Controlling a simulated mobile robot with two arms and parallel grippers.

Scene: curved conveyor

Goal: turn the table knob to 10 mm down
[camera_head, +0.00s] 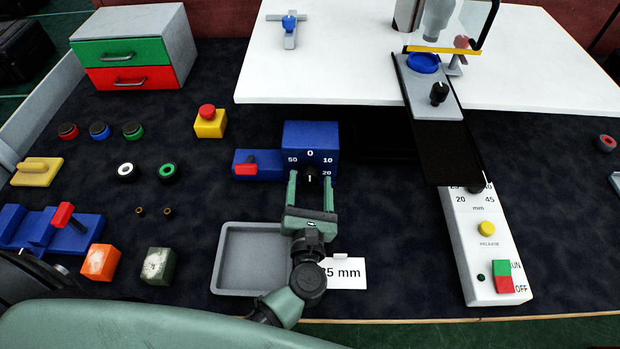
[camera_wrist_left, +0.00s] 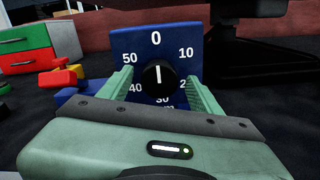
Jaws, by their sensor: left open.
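The table knob is a black round knob (camera_head: 311,174) with a white pointer line, on a blue dial box (camera_head: 311,135) marked 0, 10, 20 and 50. In the left wrist view the knob (camera_wrist_left: 159,75) has its white line upright, toward the 0. My left gripper (camera_head: 312,180) is in front of the dial, its two green fingers on either side of the knob. The fingers are open, with a visible gap to the knob on both sides in the left wrist view. The lower dial numbers are partly hidden by the gripper. My right gripper is not in view.
A blue block with a red lever (camera_head: 246,168) adjoins the dial box on the left. A grey tray (camera_head: 226,262) and a white "mm" card (camera_head: 349,276) lie below, by my left arm. A white control panel (camera_head: 478,240) stands to the right. The dark mat between is clear.

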